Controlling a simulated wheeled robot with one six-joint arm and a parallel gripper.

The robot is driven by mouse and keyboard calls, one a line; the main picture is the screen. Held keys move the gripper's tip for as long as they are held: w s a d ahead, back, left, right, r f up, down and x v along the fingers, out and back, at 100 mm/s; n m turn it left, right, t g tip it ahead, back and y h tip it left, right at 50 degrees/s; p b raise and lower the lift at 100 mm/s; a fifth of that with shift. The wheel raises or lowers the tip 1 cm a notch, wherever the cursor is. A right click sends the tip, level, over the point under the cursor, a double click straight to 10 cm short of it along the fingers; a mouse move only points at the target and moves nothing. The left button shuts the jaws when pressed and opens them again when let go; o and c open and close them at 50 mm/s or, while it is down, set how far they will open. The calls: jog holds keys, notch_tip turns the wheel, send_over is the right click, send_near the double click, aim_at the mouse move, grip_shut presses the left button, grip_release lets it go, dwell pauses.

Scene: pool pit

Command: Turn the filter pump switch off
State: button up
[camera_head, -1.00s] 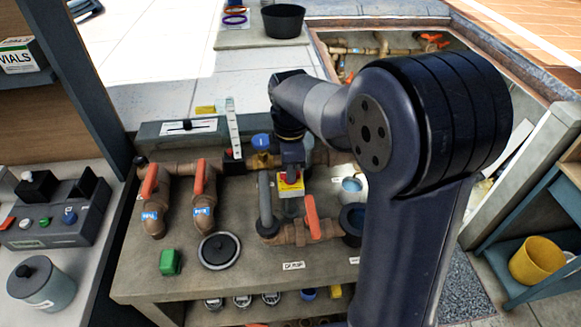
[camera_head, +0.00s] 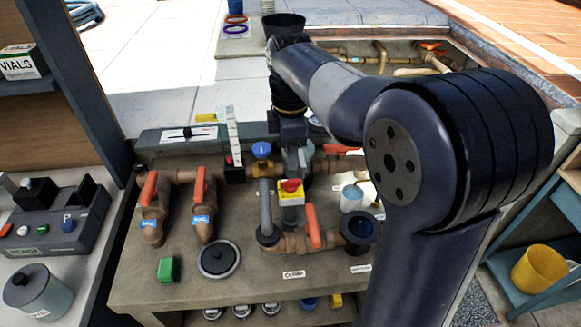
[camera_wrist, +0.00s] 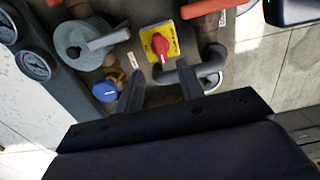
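The switch is a red rotary knob (camera_head: 290,185) on a yellow plate (camera_head: 290,197), standing among pipes on the bench. It also shows in the wrist view, as a red knob (camera_wrist: 160,44) on a yellow plate (camera_wrist: 172,33). Its handle lies roughly up and down in that picture; I cannot read the plate's lettering. My gripper (camera_wrist: 160,76) is open and empty, its two fingers apart. The knob appears beyond the fingertips, lined up with the gap and not touched. In the head view my gripper (camera_head: 294,150) is behind and above the switch, its fingers hard to make out.
Orange-handled valves (camera_head: 151,188) stand left of the switch, and another orange handle (camera_head: 312,226) stands just in front. A grey pipe (camera_head: 265,207) and a blue-knobbed valve (camera_head: 262,149) are close on its left. A green block (camera_head: 167,270) and round lid (camera_head: 218,258) lie on the bench.

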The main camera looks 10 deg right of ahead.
aim_at(291, 180)
jog(key=shift+r, duration=1.5)
jog(key=shift+f, duration=0.15)
notch_tip(291, 180, down, 10)
jog(key=shift+f+p, duration=0.15)
jog(key=shift+p, duration=0.2)
jog(key=shift+f, duration=0.2)
